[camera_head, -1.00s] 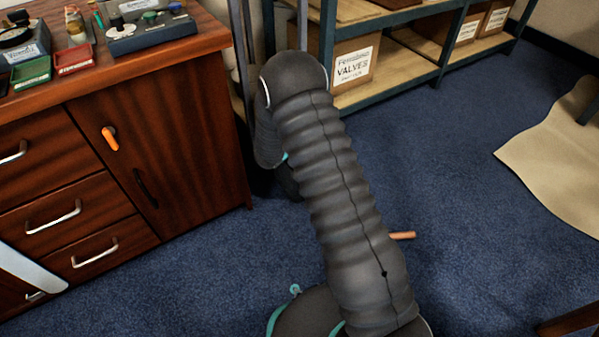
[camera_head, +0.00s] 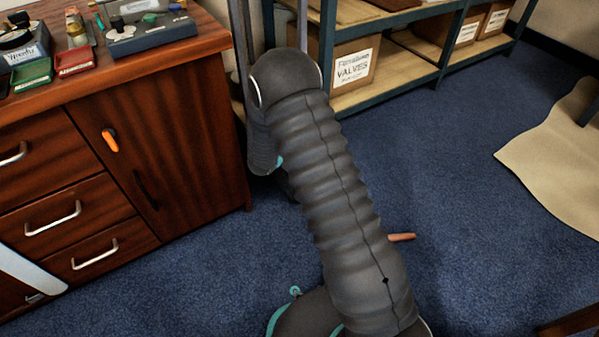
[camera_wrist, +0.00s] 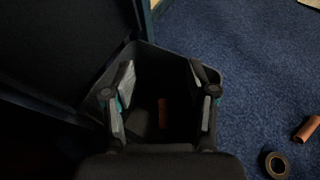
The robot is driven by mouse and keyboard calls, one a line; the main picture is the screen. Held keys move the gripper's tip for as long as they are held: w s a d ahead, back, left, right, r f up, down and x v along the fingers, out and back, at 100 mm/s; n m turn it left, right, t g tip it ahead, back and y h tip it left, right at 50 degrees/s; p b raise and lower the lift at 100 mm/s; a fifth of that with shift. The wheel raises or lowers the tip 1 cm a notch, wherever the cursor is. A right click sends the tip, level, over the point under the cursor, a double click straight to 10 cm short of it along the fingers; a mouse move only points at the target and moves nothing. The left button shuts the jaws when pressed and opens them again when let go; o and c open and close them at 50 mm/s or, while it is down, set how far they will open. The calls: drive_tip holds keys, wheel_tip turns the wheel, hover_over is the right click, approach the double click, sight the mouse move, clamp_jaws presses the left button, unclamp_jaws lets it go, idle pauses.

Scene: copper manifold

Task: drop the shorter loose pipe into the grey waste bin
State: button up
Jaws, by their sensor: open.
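In the wrist view the dark grey waste bin (camera_wrist: 172,54) stands open below my gripper (camera_wrist: 161,85). My gripper is open, its two fingers apart over the bin's mouth. A short copper-coloured pipe (camera_wrist: 163,113) shows in the dark of the bin, between the fingers and apart from them. Another copper pipe (camera_wrist: 307,130) lies on the carpet right of the bin, cut by the picture's edge. A copper pipe (camera_head: 402,237) also lies on the carpet in the head view, partly hidden by my arm.
A roll of dark tape (camera_wrist: 277,165) lies on the carpet near the outer pipe. A wooden cabinet (camera_head: 180,140) stands at left, with a shelf unit (camera_head: 400,97) behind. A beige sheet (camera_head: 555,150) lies at right. Blue carpet between is open.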

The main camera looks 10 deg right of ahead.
drive_tip(key=v, duration=0.8)
drive_tip(key=shift+a+r, duration=0.15)
drive_tip(key=shift+r, duration=0.05)
drive_tip(key=shift+s, duration=0.1)
